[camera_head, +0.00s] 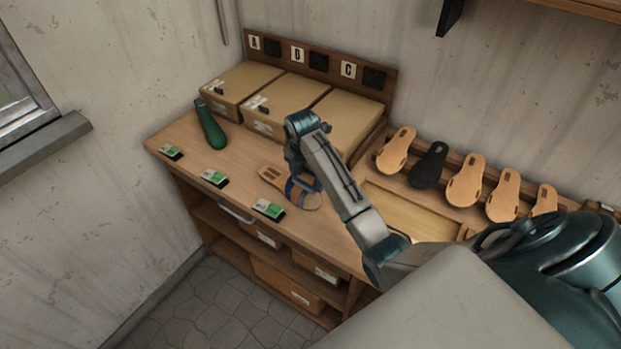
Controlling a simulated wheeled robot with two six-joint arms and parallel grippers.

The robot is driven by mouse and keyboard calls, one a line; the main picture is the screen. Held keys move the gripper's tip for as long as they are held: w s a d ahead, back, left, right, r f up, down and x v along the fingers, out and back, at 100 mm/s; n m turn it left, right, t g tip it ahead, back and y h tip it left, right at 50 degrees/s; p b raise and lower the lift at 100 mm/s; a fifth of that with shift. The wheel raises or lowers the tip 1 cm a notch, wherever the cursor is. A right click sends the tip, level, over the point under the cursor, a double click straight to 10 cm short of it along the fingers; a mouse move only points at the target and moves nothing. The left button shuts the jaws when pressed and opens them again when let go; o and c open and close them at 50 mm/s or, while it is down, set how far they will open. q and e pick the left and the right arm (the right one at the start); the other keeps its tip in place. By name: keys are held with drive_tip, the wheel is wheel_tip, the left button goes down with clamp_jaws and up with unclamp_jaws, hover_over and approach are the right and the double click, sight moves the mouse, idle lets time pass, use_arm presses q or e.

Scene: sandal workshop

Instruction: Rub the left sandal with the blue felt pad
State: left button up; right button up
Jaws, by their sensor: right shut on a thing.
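A tan sandal (270,175) lies on the workbench near its front middle, partly hidden by my right gripper. I cannot tell from its shape whether it is the left one. My right gripper (300,186) points down over the sandal's middle. It is shut on a small blue thing (289,188), which looks like the blue felt pad and is mostly hidden by the fingers. The pad is at the sandal, but I cannot tell whether it touches the surface. My left gripper is not in view.
Cardboard boxes (286,103) stand at the back of the workbench (245,157). A long dark green thing (210,126) lies at the left. Green-and-white cards (214,178) line the front edge. Several sandal soles (466,181) lean on a rack at right, beside a shallow tray (440,214).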

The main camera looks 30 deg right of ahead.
drive_tip(key=shift+w+a+f, duration=0.25)
drive_tip(key=shift+w+f, duration=0.1)
drive_tip(key=shift+s+d+f, duration=0.15)
drive_tip(key=shift+s+f, duration=0.25)
drive_tip(key=shift+s, duration=0.3)
drive_tip(key=shift+w+r, duration=0.55)
drive_tip(key=shift+w, duration=0.05)
drive_tip(key=shift+w+d, duration=0.15)
drive_tip(key=shift+w, duration=0.35)
drive_tip(key=shift+s+d+f, duration=0.1)
drive_tip(key=shift+s+d, duration=0.05)
drive_tip(key=shift+s, duration=0.8)
drive_tip(key=shift+w+a+r, duration=0.15)
drive_tip(key=shift+w+r, duration=0.1)
drive_tip(key=shift+w, duration=0.3)
drive_tip(key=shift+w+a+r, duration=0.15)
drive_tip(key=shift+w+r, duration=0.05)
drive_tip(key=shift+w, duration=0.35)
